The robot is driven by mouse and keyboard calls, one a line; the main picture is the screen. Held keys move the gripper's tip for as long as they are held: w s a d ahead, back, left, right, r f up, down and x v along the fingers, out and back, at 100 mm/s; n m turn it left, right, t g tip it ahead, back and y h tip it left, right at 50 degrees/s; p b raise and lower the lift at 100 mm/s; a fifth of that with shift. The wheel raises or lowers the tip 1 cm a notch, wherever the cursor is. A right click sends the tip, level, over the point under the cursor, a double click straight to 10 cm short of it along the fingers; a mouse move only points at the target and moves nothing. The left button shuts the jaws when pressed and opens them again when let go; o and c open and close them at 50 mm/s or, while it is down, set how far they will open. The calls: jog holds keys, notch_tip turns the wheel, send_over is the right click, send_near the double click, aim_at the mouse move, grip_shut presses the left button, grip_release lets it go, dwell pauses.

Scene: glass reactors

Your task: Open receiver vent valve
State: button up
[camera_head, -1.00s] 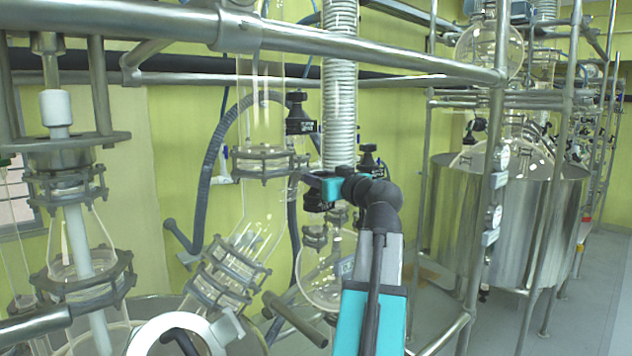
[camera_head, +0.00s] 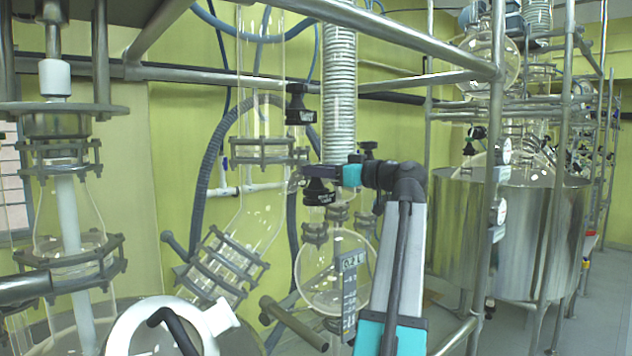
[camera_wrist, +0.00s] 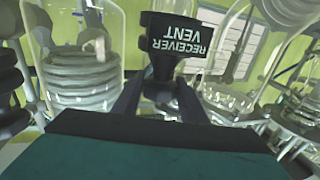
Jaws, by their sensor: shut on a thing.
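The receiver vent valve (camera_head: 319,191) is a black knob with a label plate, on the glassware just left of my gripper in the head view. In the wrist view its label reads RECEIVER VENT upside down on the black knob (camera_wrist: 178,42). My gripper (camera_head: 328,174) reaches it from the right and is shut on it. In the wrist view the dark fingers (camera_wrist: 158,98) lie on both sides of the knob's lower part. The exact finger contact is partly hidden by the wrist's teal body.
A similar black valve (camera_head: 298,104) sits above on the glass column. A round glass flask (camera_head: 325,275) is below. Steel frame pipes (camera_head: 400,50) cross above, and a steel vessel (camera_head: 455,225) stands right.

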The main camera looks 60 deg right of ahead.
jog(key=shift+d+n+y+b, duration=0.1)
jog(key=shift+n+y+b, duration=1.1)
jog(key=shift+y+b, duration=0.55)
jog(key=shift+n+y, duration=0.5)
jog(key=shift+y, duration=0.35)
jog(key=o, duration=0.8)
jog(key=shift+a+m+h+p, duration=0.25)
jog(key=shift+m+h+p, duration=0.35)
jog(key=shift+h, duration=0.3)
jog(key=shift+m+h+p, duration=1.5)
jog(key=shift+h+p, duration=0.8)
jog(key=shift+h, duration=0.1)
jog(key=m+g+h+p, duration=0.1)
jog(key=m+h+p, duration=0.1)
jog(key=p, duration=0.2)
jog(key=m+g+h+p, duration=0.1)
jog(key=h+p, duration=0.2)
jog(key=p, duration=0.2)
jog(key=shift+m+h, duration=0.3)
jog(key=shift+m, duration=0.1)
